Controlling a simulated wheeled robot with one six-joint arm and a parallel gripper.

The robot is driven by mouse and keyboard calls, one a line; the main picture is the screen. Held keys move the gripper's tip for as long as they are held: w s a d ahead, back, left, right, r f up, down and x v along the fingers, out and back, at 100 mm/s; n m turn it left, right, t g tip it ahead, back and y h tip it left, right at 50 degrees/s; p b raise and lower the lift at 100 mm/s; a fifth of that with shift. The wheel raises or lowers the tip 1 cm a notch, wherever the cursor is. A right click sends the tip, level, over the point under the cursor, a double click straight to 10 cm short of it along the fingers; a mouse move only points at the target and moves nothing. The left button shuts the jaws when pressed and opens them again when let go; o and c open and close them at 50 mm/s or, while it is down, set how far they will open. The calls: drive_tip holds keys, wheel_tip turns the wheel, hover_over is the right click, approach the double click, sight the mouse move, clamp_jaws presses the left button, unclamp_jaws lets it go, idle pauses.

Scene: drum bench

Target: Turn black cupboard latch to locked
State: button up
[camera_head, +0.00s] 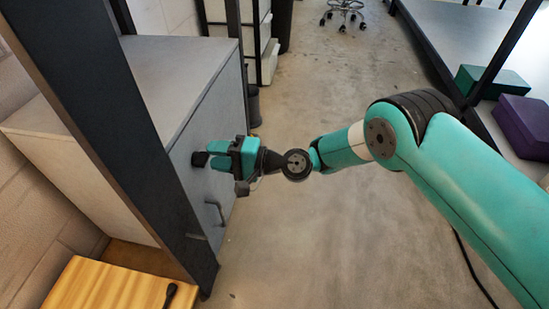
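A grey cupboard (180,75) stands at the left, its front face turned toward the aisle. A small black piece that looks like the latch (199,159) shows on that face, at the tips of my gripper. My gripper (207,155) reaches in from the right with teal fingers pointing at the face. The fingertips overlap the black piece in view, so I cannot tell whether they touch or grip it. The latch's turn angle is hidden, and the finger gap is too small to read.
A grey pull handle (215,213) sits lower on the cupboard face. A dark upright post (125,150) stands in front at the left. A yellow wooden surface (110,287) is at bottom left. Green (493,82) and purple (525,125) boxes are at the right. Concrete floor between is clear.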

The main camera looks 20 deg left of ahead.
drive_tip(key=w+d+b, duration=0.1)
drive_tip(key=d+b, duration=1.4)
drive_tip(key=b, duration=0.6)
drive_tip(key=shift+w+d, duration=0.2)
drive_tip(key=shift+w, duration=0.15)
drive_tip(key=shift+r, duration=0.1)
